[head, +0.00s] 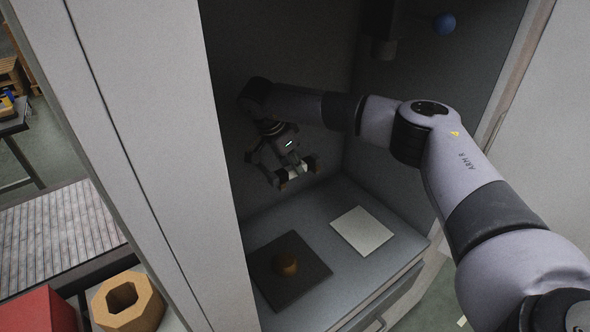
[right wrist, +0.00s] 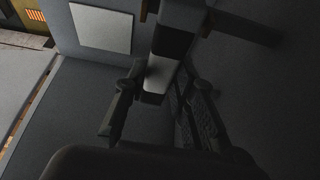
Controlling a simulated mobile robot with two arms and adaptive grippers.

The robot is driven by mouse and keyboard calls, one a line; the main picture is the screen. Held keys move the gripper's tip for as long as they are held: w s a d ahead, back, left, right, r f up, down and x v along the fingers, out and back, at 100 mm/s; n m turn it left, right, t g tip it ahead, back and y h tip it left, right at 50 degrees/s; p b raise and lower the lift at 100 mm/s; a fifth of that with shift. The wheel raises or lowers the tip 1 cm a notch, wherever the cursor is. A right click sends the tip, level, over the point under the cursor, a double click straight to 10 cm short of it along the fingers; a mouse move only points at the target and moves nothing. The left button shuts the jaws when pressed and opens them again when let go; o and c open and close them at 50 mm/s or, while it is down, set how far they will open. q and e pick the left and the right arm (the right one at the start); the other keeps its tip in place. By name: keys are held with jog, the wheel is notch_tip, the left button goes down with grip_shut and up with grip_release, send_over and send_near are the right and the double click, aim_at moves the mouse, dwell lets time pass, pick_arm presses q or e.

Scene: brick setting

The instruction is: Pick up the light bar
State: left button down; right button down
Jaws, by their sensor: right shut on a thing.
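The light bar (head: 300,170) is in my right gripper (head: 297,174), inside the grey cabinet-like enclosure. In the right wrist view the bar (right wrist: 158,77) is a block with pale grey and dark bands, between the fingers of my right gripper (right wrist: 155,103). The gripper is shut on it, above the enclosure's floor and apart from it in the head view. Part of the bar is hidden by the fingers. My left gripper is not in view.
On the enclosure floor lie a dark square plate (head: 268,283) with a brown round piece (head: 287,262) and a white square plate (head: 362,230). A wooden octagonal ring (head: 145,305) and red block (head: 40,312) are outside, left.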

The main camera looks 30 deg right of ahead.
jog(key=shift+r, duration=0.2)
notch_tip(320, 180, up, 20)
jog(key=b, duration=0.4)
jog(key=shift+f, duration=0.15)
